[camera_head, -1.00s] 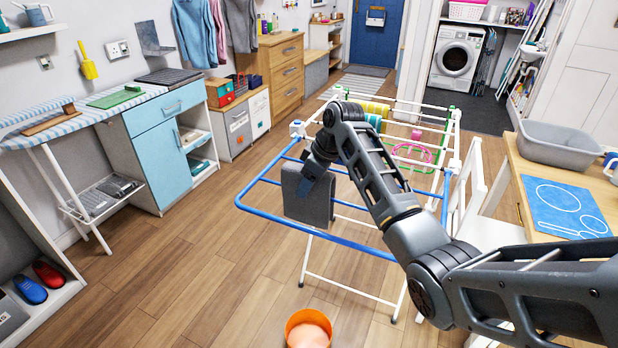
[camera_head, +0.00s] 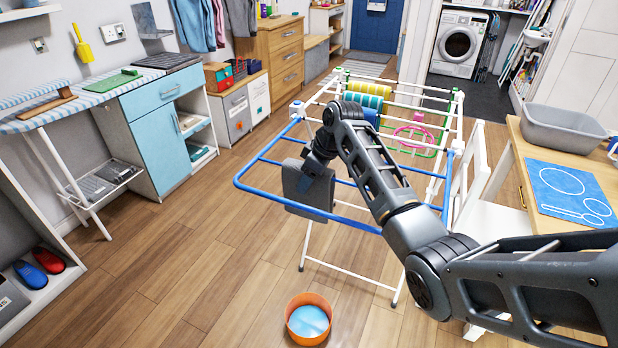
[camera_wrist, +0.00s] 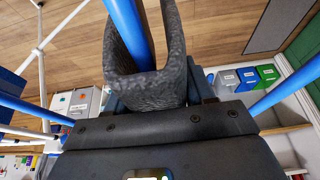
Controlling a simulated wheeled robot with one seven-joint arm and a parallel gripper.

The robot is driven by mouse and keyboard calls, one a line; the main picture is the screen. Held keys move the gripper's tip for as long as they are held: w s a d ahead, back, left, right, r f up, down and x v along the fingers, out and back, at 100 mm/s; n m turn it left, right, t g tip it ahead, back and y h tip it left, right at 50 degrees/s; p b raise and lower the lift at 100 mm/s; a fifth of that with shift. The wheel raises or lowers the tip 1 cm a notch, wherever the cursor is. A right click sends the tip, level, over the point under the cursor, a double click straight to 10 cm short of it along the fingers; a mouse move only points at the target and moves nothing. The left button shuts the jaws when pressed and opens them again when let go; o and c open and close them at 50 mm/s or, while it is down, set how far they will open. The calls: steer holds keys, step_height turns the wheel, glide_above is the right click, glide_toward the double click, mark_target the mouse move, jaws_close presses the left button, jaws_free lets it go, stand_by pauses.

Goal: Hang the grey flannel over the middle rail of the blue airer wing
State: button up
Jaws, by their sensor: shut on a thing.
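The grey flannel (camera_head: 308,188) hangs from my gripper (camera_head: 318,160) at the blue airer wing (camera_head: 246,190). In the wrist view, the flannel (camera_wrist: 172,75) is folded into a U at my gripper (camera_wrist: 150,95), with its two sides on either side of a blue rail (camera_wrist: 128,25). My gripper is shut on the fold. In the head view the flannel's top is near the middle rail (camera_head: 272,161) and its lower part overlaps the outer rail. My wrist hides the contact there, so I cannot tell whether the fold rests on the rail.
The airer's white rails behind carry a striped cloth (camera_head: 366,98) and a pink item (camera_head: 412,136). An orange bucket (camera_head: 308,333) stands on the floor in front. A white chair (camera_head: 492,215) and a wooden table (camera_head: 545,222) are at right. Floor left of the wing is clear.

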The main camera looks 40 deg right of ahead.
steer(key=o, duration=1.1)
steer(key=shift+o, duration=0.2)
steer(key=v, duration=0.7)
steer(key=shift+s+r, duration=0.1)
steer(key=shift+r, duration=0.3)
